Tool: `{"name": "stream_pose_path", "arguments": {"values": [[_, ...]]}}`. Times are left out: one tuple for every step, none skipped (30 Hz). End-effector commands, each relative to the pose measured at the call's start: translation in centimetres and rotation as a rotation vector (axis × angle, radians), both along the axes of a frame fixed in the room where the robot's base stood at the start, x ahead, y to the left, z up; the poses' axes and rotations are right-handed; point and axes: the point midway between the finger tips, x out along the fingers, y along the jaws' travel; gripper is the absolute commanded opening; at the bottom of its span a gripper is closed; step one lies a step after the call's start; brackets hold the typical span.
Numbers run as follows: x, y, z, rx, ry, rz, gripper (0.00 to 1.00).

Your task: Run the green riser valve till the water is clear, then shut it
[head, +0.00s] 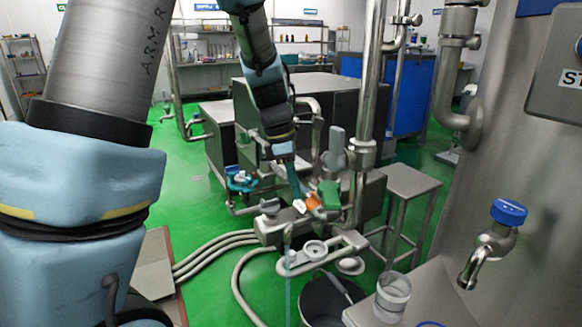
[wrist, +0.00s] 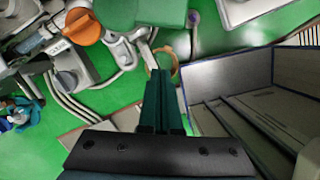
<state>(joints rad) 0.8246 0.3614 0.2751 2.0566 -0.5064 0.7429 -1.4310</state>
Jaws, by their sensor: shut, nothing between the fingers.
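The green valve handle (head: 329,193) stands on the steel manifold at the centre of the head view, beside an orange handle (head: 313,203). In the wrist view the green handle (wrist: 160,12) is a large block at the top edge, with the orange handle (wrist: 82,25) to its left. My gripper (head: 297,192) is shut and empty, just left of the green handle in the head view. Its dark fingers (wrist: 160,75) point toward the green handle; I cannot tell whether they touch. A pale bluish vertical streak (head: 287,265) hangs below the manifold, perhaps water; its clarity is unclear.
A dark bucket (head: 318,302) stands below the manifold. A blue-handled tap (head: 509,212) and a clear jar (head: 392,292) are at the right. A steel stool (head: 408,180) stands behind. Hoses (head: 215,243) run across the green floor at the left.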

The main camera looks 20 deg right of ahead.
Motion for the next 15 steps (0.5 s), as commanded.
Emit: {"name": "stream_pose_path", "arguments": {"values": [[-0.2,-0.2,-1.1,0.004,0.005,0.0,0.0],[-0.2,-0.3,-1.6,0.004,0.004,0.0,0.0],[-0.3,-0.6,-2.1,0.002,0.003,-0.001,0.0],[-0.5,-1.3,-1.6,0.001,0.0,-0.005,0.0],[-0.6,-1.7,-1.5,0.001,0.0,-0.004,0.0],[-0.8,-2.3,-1.5,0.001,0.0,-0.004,0.0],[-1.0,-2.6,-1.5,0.001,0.0,-0.004,0.0],[-1.1,-2.9,-1.5,0.001,0.0,-0.004,0.0],[-1.2,-3.3,-1.6,0.001,0.0,-0.002,0.0],[-1.2,-3.5,-1.6,0.001,0.0,-0.001,0.0],[-1.3,-3.7,-1.7,0.001,0.0,-0.001,0.0],[-1.4,-3.9,-1.7,0.001,-0.001,-0.001,0.0],[-1.4,-4.0,-1.7,0.001,-0.001,-0.001,0.0],[-1.4,-4.1,-1.7,0.0,0.0,-0.001,0.0],[-1.5,-4.2,-1.7,0.0,0.0,-0.001,0.0]]}}
